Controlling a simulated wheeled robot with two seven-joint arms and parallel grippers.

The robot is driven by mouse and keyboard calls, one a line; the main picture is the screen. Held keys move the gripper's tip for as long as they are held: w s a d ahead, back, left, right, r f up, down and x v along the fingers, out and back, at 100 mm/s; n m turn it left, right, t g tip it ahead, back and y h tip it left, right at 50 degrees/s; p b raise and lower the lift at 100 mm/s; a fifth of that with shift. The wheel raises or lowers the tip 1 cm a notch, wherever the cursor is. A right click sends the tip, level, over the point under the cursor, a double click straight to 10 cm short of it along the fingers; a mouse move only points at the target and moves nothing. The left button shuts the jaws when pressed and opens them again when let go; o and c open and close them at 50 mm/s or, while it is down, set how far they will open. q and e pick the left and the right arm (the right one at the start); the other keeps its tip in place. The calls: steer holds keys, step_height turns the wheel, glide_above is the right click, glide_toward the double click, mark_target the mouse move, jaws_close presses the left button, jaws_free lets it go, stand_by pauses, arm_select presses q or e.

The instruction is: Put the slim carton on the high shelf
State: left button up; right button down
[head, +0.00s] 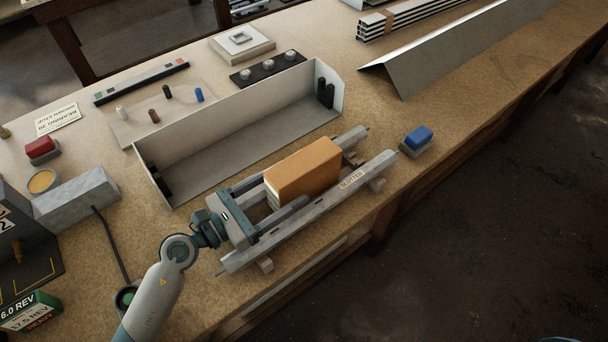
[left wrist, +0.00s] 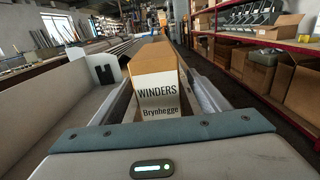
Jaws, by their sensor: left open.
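An orange-brown carton (head: 303,168) with a white end stands on the slotted grey rack on the bench. In the left wrist view the carton (left wrist: 154,58) is straight ahead, its white end reading "WINDERS Brynhegge". My left gripper (head: 280,192) is open at the carton's near-left end. Its fingers point along the carton, one to each side; I cannot tell whether they touch it. My right gripper is not in view. Red-edged shelving (left wrist: 255,32) with boxes stands at the right of the left wrist view; I cannot tell whether it is the high shelf.
A long grey tray (head: 245,125) lies behind the slotted rack (head: 335,190). A blue block on a grey base (head: 417,139) sits to the right. A grey block (head: 77,198) and a red button (head: 40,148) are at left. Metal profiles (head: 450,50) lie at the back right.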

mark_target(304, 171)
arm_select(q)
steer(key=shift+w+d, duration=0.4)
steer(key=shift+d, duration=0.2)
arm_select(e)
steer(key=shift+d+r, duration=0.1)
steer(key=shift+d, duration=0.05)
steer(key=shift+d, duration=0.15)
arm_select(q)
steer(key=shift+w+d+r, duration=0.2)
steer(key=shift+w+d, duration=0.05)
steer(key=shift+d, duration=0.05)
steer(key=shift+p+x, duration=0.65)
steer(key=shift+x, duration=1.6)
steer(key=shift+w+a+r, duration=0.1)
steer(key=shift+w+r, duration=0.05)
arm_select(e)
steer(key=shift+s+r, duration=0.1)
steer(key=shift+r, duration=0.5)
arm_select(q)
steer(key=shift+c, duration=0.4)
